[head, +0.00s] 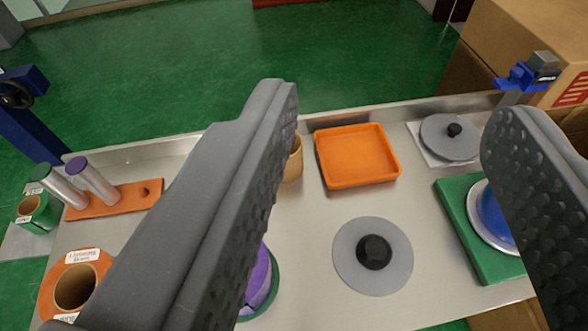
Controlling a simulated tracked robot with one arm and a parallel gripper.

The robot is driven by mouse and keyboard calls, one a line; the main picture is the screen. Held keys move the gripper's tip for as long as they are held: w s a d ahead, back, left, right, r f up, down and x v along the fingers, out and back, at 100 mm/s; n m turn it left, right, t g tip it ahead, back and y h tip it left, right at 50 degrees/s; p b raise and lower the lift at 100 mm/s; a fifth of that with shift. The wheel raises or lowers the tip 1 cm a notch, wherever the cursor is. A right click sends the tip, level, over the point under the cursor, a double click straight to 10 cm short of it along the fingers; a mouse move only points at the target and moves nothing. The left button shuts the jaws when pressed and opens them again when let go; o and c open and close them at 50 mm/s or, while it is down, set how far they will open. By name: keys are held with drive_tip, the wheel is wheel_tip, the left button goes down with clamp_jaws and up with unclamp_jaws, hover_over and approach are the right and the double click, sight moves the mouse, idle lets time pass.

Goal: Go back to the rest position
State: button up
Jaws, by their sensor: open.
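My gripper (390,125) is open, with its two dark grey textured fingers wide apart and nothing between them. It hangs above a metal work table (310,230). Below the gap between the fingers, a grey disc with a black knob (373,254) lies on the table. The left finger hides part of a purple round part (259,277) on a green base and part of a tan cup (294,160). The right finger partly covers a blue dome (494,218) on a green block (466,232).
An orange tray (357,156) sits empty at the back. A second grey disc (450,137) lies at the back right. At left are an orange rack with two metal cylinders (128,196), a green holder (38,212) and an orange ring (75,285). Cardboard boxes (520,35) stand behind right.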

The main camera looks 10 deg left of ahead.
wheel_tip(320, 180, up, 12)
drive_tip(key=p, duration=1.2)
drive_tip(key=shift+w+r, duration=0.15)
drive_tip(key=shift+r, duration=0.05)
drive_tip(key=shift+f, duration=0.1)
